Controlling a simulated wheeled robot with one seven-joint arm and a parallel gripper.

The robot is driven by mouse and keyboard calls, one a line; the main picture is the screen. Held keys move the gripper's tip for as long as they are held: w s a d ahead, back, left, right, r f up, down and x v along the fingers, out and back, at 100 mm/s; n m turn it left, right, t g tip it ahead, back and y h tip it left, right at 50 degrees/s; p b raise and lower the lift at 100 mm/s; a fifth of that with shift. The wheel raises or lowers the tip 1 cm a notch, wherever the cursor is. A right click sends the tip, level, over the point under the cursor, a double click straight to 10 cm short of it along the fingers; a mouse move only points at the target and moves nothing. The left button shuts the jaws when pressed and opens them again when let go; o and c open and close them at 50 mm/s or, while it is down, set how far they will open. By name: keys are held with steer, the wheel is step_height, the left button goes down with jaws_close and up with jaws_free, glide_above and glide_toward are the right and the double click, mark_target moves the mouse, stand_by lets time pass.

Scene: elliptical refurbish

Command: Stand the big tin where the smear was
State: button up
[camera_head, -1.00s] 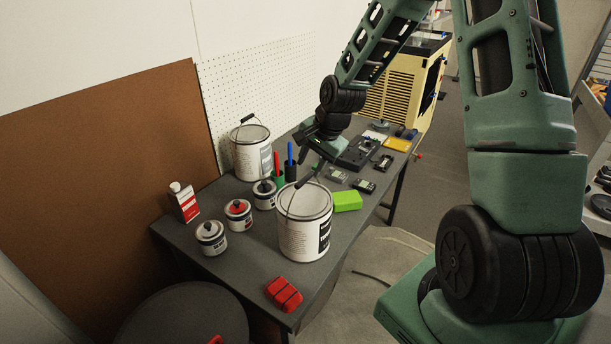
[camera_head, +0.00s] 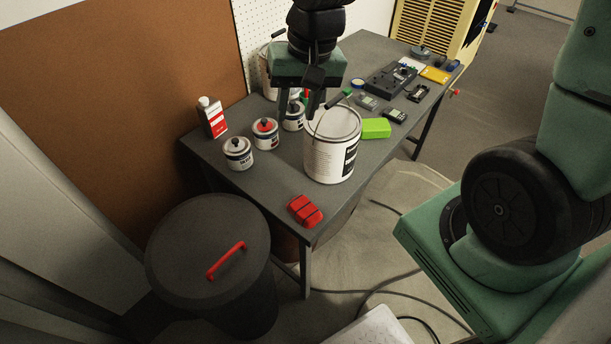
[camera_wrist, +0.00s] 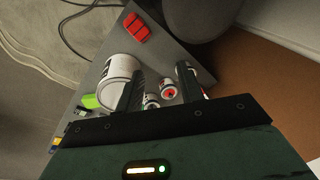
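Two big white tins stand upright on the dark table. The front big tin (camera_head: 332,152) is near the table's front edge, its wire handle raised. The back big tin (camera_head: 265,72) is by the pegboard, partly hidden by my arm. My gripper (camera_head: 314,100) points down above the table, just behind and left of the front tin's rim. In the wrist view the fingers of my gripper (camera_wrist: 161,80) are apart, with small tins seen between them. The front tin (camera_wrist: 116,72) shows beside the left finger; I cannot tell whether they touch. I see no clear smear.
Small tins (camera_head: 265,134) and a red-and-white bottle (camera_head: 212,118) stand left of the front tin. A red block (camera_head: 305,211) lies near the front corner. A green block (camera_head: 376,128) lies right of it. A lidded bin (camera_head: 209,262) stands on the floor. Electronics (camera_head: 390,80) fill the far end.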

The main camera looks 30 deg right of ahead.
steer(key=s+a+n, duration=0.2)
steer(key=s+n, duration=0.1)
steer(key=s, duration=0.2)
steer(key=s+a+r+n+g, duration=0.1)
steer(key=s+a+n, duration=0.2)
steer(key=s, duration=0.3)
steer(key=s+a+r+n+h, duration=0.1)
steer(key=s+a+n, duration=0.2)
steer(key=s+n, duration=0.1)
steer(key=shift+s+n, duration=0.4)
steer(key=shift+s, duration=0.4)
